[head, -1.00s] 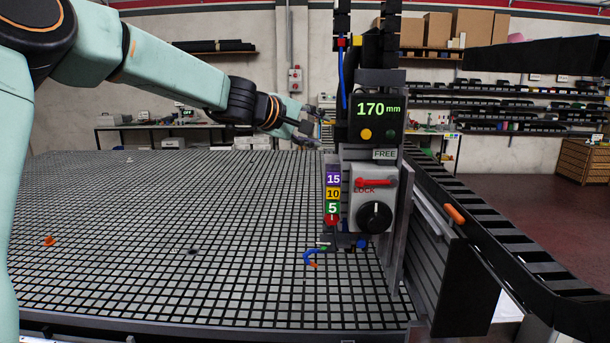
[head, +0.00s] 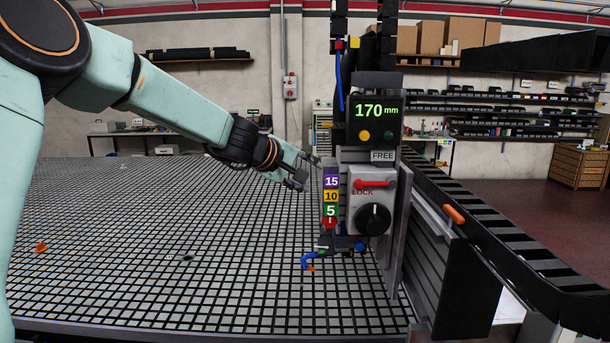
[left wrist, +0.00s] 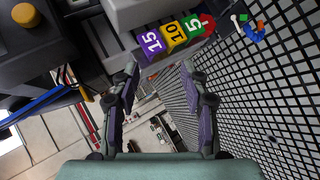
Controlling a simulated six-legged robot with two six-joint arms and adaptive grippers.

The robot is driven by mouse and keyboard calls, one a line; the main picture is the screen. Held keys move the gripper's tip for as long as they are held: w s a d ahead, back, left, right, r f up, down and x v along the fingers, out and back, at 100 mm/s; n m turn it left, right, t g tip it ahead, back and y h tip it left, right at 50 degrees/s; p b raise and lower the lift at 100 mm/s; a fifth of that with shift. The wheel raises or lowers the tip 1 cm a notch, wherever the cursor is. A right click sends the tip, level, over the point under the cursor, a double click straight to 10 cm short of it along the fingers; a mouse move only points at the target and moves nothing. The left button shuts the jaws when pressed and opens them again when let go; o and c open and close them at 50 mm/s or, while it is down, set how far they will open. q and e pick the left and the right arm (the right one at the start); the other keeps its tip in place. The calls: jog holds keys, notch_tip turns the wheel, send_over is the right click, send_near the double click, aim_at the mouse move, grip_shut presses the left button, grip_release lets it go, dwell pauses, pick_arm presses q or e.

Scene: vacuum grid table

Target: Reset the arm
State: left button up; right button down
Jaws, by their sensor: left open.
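My left arm comes in from the left in the head view. Its gripper (head: 304,172) is open and empty, in the air above the grid table, just left of the machine head with the 170 mm display (head: 376,122). In the left wrist view the open fingers (left wrist: 158,100) have nothing between them, and the coloured 15, 10, 5 scale (left wrist: 172,36) lies just beyond them. In the head view this scale (head: 331,196) runs down the machine's left side. The red lever (head: 372,184) and black knob (head: 373,219) are on its front. My right gripper is not in view.
The black grid table (head: 150,240) is mostly clear. A blue hooked piece (head: 308,260) sits below the machine head, and a small orange piece (head: 41,247) lies at the left. A rail with an orange handle (head: 453,214) runs along the right. Shelves stand behind.

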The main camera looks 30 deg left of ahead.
pick_arm(q)
jog(key=s+d+f+m+g+y+b, duration=0.1)
jog(key=s+d+f+m+g+b, duration=0.15)
jog(key=s+f, duration=0.65)
jog(key=s+d+f+m+g+y+b, duration=0.1)
jog(key=s+d+f+m+b, duration=0.15)
jog(key=f, duration=1.25)
jog(key=s+d+f+m+g+y+b, duration=0.1)
jog(key=s+f+m+y+b, duration=0.15)
jog(key=s+f, duration=0.7)
jog(key=s+d+f+m+g+b, duration=0.1)
jog(key=s+f+b, duration=0.3)
jog(key=s+f, duration=0.5)
jog(key=s+d+f+m+g+h+b, duration=0.1)
jog(key=s+d+f+m+g+b, duration=0.1)
jog(key=s+f, duration=0.7)
jog(key=s+d+f+m+g+h+b, duration=0.1)
jog(key=s+d+f+g+b, duration=0.3)
jog(key=s+f, duration=0.6)
jog(key=shift+d+f+m+b, duration=0.35)
jog(key=shift+f+m+b, duration=0.4)
jog(key=shift+f+b, duration=0.1)
